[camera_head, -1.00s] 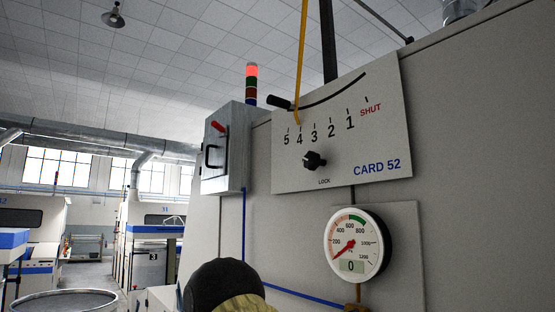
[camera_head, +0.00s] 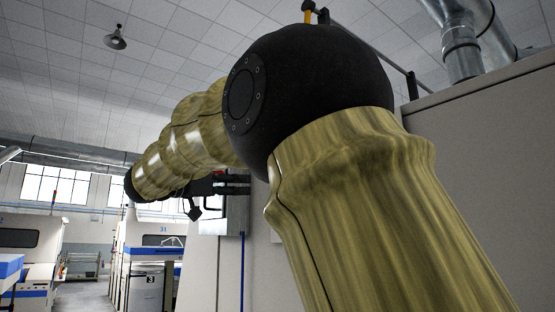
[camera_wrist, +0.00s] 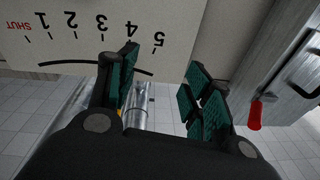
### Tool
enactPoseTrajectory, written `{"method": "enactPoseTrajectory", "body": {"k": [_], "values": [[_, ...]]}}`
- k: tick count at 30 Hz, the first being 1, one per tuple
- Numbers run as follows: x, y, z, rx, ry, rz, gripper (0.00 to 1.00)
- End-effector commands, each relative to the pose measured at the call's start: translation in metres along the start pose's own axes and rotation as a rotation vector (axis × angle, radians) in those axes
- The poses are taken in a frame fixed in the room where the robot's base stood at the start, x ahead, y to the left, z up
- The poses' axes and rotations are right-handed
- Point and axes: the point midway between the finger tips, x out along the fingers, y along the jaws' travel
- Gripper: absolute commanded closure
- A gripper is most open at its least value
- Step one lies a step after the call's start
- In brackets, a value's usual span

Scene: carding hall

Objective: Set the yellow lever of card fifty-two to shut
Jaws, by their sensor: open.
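The yellow lever (camera_head: 308,17) shows only as a short yellow piece above my black arm joint in the head view; the rest of it is hidden. The card's scale plate (camera_wrist: 95,30) appears upside down in the wrist view, with numbers 1 to 5, red SHUT at the left and a black curved line. A small yellow bit shows beside my left finger there; I cannot tell if it is the lever. My gripper (camera_wrist: 163,67) is open, with green-padded fingers apart and nothing between them, close to the 5 end of the plate. In the head view my arm hides the plate.
A grey cabinet (camera_wrist: 270,55) with a red switch handle (camera_wrist: 255,114) is close at the right in the wrist view. Metal ducts (camera_head: 465,45) run above the machine. An aisle with other machines (camera_head: 150,250) lies at the left.

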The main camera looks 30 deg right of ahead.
Motion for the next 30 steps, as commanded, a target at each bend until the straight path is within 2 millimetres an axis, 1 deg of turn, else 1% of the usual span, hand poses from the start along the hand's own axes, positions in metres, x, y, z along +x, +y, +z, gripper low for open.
{"method": "enactPoseTrajectory", "body": {"k": [1, 3, 6, 8, 11, 14, 27, 30], "values": [[-0.003, 0.013, -0.034, 0.026, -0.021, 0.021, 0.50], [-0.006, 0.028, -0.061, 0.045, -0.051, 0.044, 0.50], [-0.010, 0.043, -0.087, 0.062, -0.080, 0.064, 0.50], [-0.011, 0.048, -0.095, 0.066, -0.092, 0.070, 0.50], [-0.009, 0.052, -0.100, 0.068, -0.101, 0.074, 0.50], [0.000, 0.053, -0.101, 0.068, -0.101, 0.076, 0.50], [0.068, 0.058, -0.095, 0.069, -0.100, 0.076, 0.50], [0.079, 0.058, -0.094, 0.069, -0.099, 0.074, 0.50]]}}
